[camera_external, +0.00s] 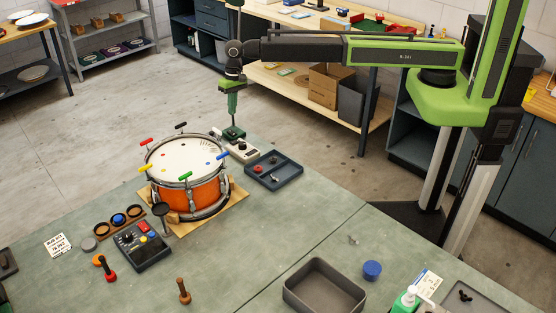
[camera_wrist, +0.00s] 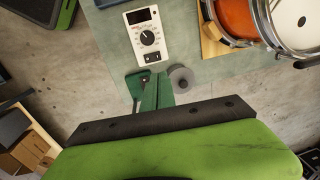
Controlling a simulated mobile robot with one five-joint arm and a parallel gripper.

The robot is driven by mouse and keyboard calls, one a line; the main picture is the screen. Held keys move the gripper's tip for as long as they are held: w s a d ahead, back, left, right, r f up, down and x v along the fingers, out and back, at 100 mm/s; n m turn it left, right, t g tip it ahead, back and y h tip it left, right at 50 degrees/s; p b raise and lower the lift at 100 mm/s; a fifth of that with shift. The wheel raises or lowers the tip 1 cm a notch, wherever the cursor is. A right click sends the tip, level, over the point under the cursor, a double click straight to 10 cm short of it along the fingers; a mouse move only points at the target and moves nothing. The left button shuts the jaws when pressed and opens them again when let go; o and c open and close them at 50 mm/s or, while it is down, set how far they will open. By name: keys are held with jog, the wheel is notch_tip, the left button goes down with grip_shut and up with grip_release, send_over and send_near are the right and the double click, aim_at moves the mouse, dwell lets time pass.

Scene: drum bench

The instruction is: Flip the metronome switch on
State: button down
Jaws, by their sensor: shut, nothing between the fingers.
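The metronome appears to be the white box (camera_wrist: 147,38) with a dark display, a round black dial and a small black switch (camera_wrist: 152,57) at its near end, in the wrist view. In the external view the white box (camera_external: 243,150) lies between the drum and a dark tray, partly behind my gripper. My gripper (camera_external: 232,132) points down over the box's far end. In the wrist view my green gripper fingers (camera_wrist: 158,82) are together and empty, just below the switch end in the picture. I cannot tell whether they touch the box or which way the switch is set.
An orange drum (camera_external: 187,175) with coloured keys stands left of the box. A dark tray (camera_external: 273,170) with small parts lies right of it. A grey disc (camera_wrist: 181,79) shows beside the fingers. A black control box (camera_external: 142,246) stands nearer. The bench middle is clear.

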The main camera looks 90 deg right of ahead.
aim_at(232, 143)
jog(key=shift+s+r, duration=0.2)
jog(key=shift+r, duration=0.15)
jog(key=f+b, duration=0.4)
jog(key=a+f+b, duration=0.1)
jog(key=f+b, duration=0.4)
jog(key=w+f+b, duration=0.1)
jog(key=f+b, duration=0.4)
jog(key=shift+w+a, duration=0.1)
jog(key=shift+a, duration=0.05)
jog(key=shift+w+f+b, duration=0.1)
jog(key=shift+f+b, duration=0.2)
jog(key=shift+b, duration=0.05)
jog(key=shift+r, duration=0.2)
